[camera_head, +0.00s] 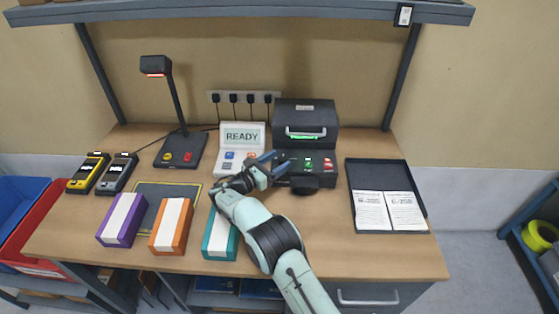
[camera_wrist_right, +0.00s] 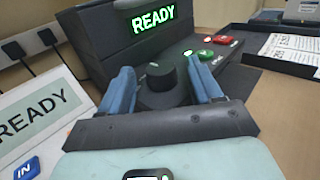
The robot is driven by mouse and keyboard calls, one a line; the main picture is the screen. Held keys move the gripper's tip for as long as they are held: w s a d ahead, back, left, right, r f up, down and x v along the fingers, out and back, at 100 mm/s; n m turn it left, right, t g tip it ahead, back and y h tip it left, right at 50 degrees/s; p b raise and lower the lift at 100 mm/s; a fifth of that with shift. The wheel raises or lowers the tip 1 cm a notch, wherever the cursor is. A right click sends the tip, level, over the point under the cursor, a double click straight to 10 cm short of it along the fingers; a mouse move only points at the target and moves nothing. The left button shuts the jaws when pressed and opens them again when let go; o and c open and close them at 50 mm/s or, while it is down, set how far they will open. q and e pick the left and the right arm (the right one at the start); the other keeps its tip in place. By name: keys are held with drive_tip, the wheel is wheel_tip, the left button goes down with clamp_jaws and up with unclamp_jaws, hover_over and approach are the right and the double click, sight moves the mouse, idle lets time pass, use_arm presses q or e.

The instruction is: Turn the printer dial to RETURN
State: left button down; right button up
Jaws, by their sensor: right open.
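The black printer (camera_head: 305,115) stands at the back of the bench, with a green-lit strip on its front. In the right wrist view its display (camera_wrist_right: 152,18) reads READY in green. The black round dial (camera_wrist_right: 160,75) sits on the printer's front panel; its pointer and any RETURN label cannot be made out. My right gripper (camera_head: 279,163) is open at the printer's front left. In the right wrist view, its blue fingers (camera_wrist_right: 159,70) lie either side of the dial; whether they touch it is unclear. My left gripper is not in view.
A green-lit button (camera_wrist_right: 188,52) and a red button (camera_wrist_right: 222,40) sit right of the dial. A white terminal (camera_head: 228,155) reading READY stands left of the printer. A dark tray (camera_head: 381,173) with papers is to the right. Purple, orange and teal boxes (camera_head: 121,219) line the front.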

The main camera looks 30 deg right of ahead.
drive_tip(key=v, duration=0.6)
idle(0.4)
